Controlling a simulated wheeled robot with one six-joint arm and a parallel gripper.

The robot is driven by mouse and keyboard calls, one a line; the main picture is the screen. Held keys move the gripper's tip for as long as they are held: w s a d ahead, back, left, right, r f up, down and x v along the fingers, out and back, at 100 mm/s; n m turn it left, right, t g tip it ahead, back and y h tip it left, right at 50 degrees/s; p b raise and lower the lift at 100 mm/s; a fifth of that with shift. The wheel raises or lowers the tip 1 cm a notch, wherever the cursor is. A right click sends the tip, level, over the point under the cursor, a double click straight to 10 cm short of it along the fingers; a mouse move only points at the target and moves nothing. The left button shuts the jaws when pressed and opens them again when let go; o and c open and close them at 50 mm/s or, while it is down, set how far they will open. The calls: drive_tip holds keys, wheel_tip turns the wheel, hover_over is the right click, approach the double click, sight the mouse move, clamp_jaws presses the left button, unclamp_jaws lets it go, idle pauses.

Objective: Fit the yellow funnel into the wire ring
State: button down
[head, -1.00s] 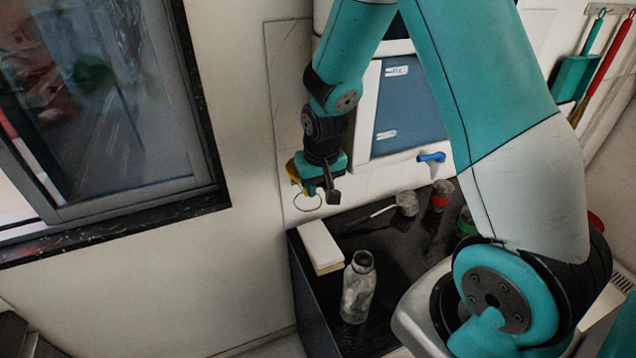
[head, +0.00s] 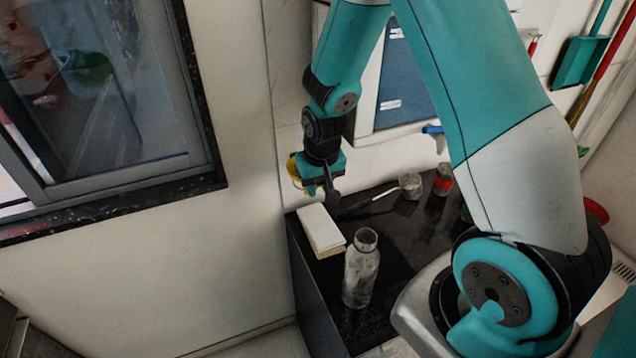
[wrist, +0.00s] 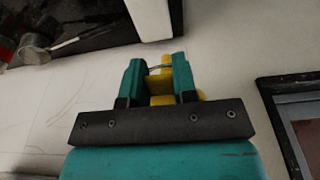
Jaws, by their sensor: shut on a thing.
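The yellow funnel (wrist: 164,87) is between the two teal jaws of my gripper (wrist: 156,64) in the wrist view, and the gripper is shut on it. In the head view the funnel (head: 293,166) shows as a yellow patch at the left side of my gripper (head: 318,191), close to the wall; the rest of it is hidden. A thin grey arc of the wire ring (wrist: 158,68) crosses between the jaws in the wrist view, against the yellow. The ring is not clear in the head view now. I cannot tell whether the funnel sits inside it.
A dark counter (head: 385,285) is below, with a clear bottle (head: 361,270), a white block (head: 320,229), a small glass jar (head: 410,186) and a red-banded jar (head: 443,181). A dark-framed window (head: 205,130) is at the left.

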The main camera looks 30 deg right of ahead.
drive_tip(key=c, duration=0.8)
unclamp_jaws()
drive_tip(key=s+r, duration=0.1)
drive_tip(key=r, duration=0.4)
drive_tip(key=s+r+b, duration=0.1)
drive_tip(key=r, duration=0.5)
drive_tip(key=r+b, duration=0.1)
drive_tip(key=r, duration=0.5)
drive_tip(key=shift+s+a, duration=0.35)
drive_tip(key=shift+s, duration=0.05)
